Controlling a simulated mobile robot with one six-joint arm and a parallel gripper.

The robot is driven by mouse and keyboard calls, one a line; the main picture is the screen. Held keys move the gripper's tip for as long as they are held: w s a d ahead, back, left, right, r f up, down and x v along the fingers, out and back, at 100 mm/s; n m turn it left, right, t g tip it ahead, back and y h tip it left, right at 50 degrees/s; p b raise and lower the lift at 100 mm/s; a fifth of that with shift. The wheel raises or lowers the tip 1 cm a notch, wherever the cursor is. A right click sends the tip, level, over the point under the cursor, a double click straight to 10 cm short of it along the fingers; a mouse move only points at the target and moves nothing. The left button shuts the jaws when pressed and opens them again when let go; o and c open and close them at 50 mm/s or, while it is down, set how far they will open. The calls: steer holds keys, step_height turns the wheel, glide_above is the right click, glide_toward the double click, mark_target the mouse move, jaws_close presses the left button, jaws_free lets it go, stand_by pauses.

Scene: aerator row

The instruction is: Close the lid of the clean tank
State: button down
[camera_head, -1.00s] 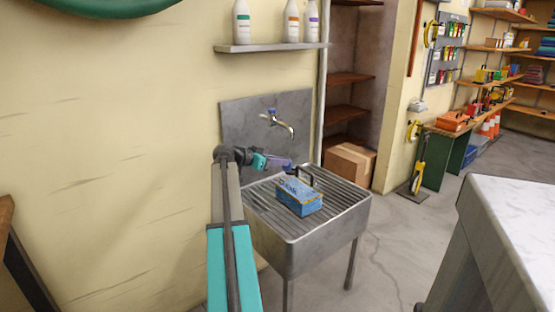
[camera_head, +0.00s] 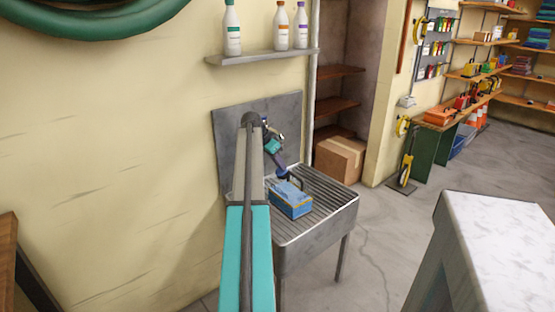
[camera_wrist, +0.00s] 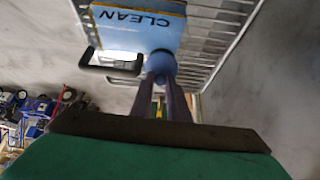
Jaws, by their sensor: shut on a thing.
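The clean tank (camera_head: 291,204) is a blue box resting on the grated sink top. In the wrist view the tank (camera_wrist: 138,35) shows its dark CLEAN lettering upside down, with a black handle (camera_wrist: 110,67) beside it. A round blue lid piece (camera_wrist: 160,61) is at the tank's edge, between my fingertips. My gripper (camera_wrist: 161,76) is shut on that piece. In the head view my gripper (camera_head: 284,176) reaches down over the back of the tank. Whether the lid lies flush with the tank is hidden.
The sink (camera_head: 318,222) has a grated top, with a wall tap partly hidden behind my arm. A shelf (camera_head: 262,58) with several bottles hangs above. A pale counter (camera_head: 500,240) stands at the right, with open floor between it and the sink.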

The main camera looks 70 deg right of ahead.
steer(key=shift+s+d+f+y, duration=0.1)
steer(key=shift+s+d+y, duration=0.1)
steer(key=shift+y, duration=0.1)
steer(key=c, duration=1.7)
jaws_free()
steer(key=v, duration=1.4)
steer(key=shift+s+p, duration=0.2)
steer(key=shift+p, duration=0.15)
steer(key=shift+w, duration=0.1)
